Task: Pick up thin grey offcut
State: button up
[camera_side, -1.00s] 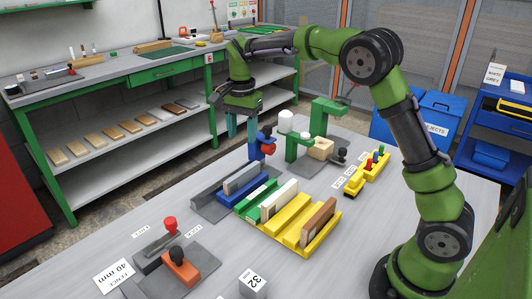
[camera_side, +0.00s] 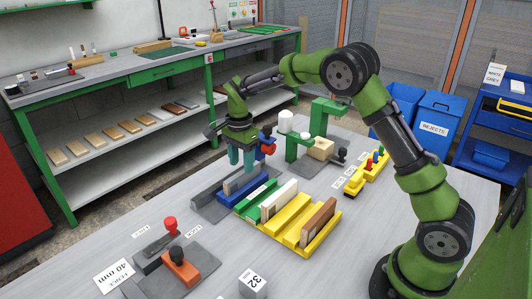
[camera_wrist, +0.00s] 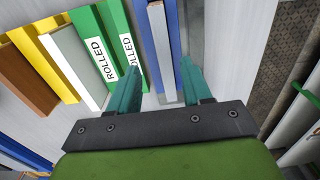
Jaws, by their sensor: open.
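The thin grey offcut (camera_side: 239,181) stands on edge in the blue rack (camera_side: 227,199), beside the green rack. My gripper (camera_side: 240,164) is open and empty, pointing down just above the offcut. In the wrist view its two teal fingers (camera_wrist: 161,68) are apart, one on each side of the offcut's line. Whether they touch it cannot be told.
The green rack (camera_wrist: 92,32) marked ROLLED is close on one side, with a white board (camera_side: 279,199) beyond it. A yellow rack (camera_side: 305,240) holds a brown board (camera_side: 319,220). A blue-and-red fixture (camera_side: 267,142) stands close behind my gripper.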

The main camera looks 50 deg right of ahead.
aim_at(242, 172)
jog(key=f, duration=0.5)
jog(key=shift+w+d, duration=0.3)
jog(key=shift+d, duration=0.1)
jog(key=shift+c, duration=0.3)
grip_shut()
